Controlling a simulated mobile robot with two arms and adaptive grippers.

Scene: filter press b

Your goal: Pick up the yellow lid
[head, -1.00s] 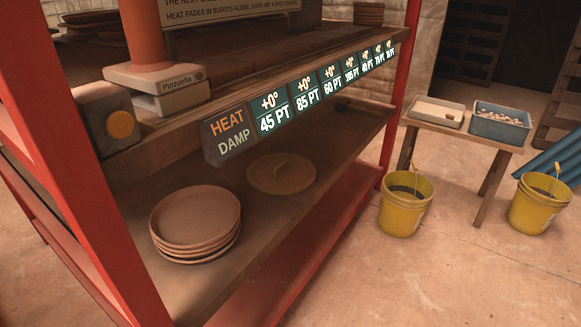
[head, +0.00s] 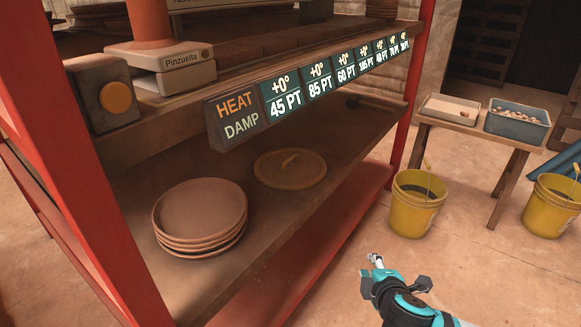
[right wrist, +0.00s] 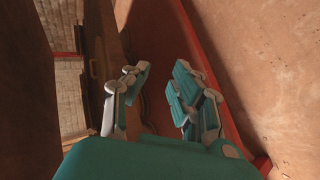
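The yellow lid (head: 275,172) is a flat, round, dull yellow-brown disc with a small raised handle. It lies on the shelf behind and to the right of a stack of clay plates (head: 200,208). My right gripper (head: 375,261) is in front of the rack at the lower right, well apart from the lid. In the right wrist view its two fingers (right wrist: 160,80) are spread with nothing between them. I cannot clearly make out the lid in that view. My left gripper is not in view.
The red rack post (head: 412,90) and lower red rail (head: 320,245) border the shelf. The sign row (head: 285,97) hangs from the board above the lid. Yellow buckets (head: 414,210) (head: 552,212) and a small table (head: 460,128) stand at right. The floor before the rack is clear.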

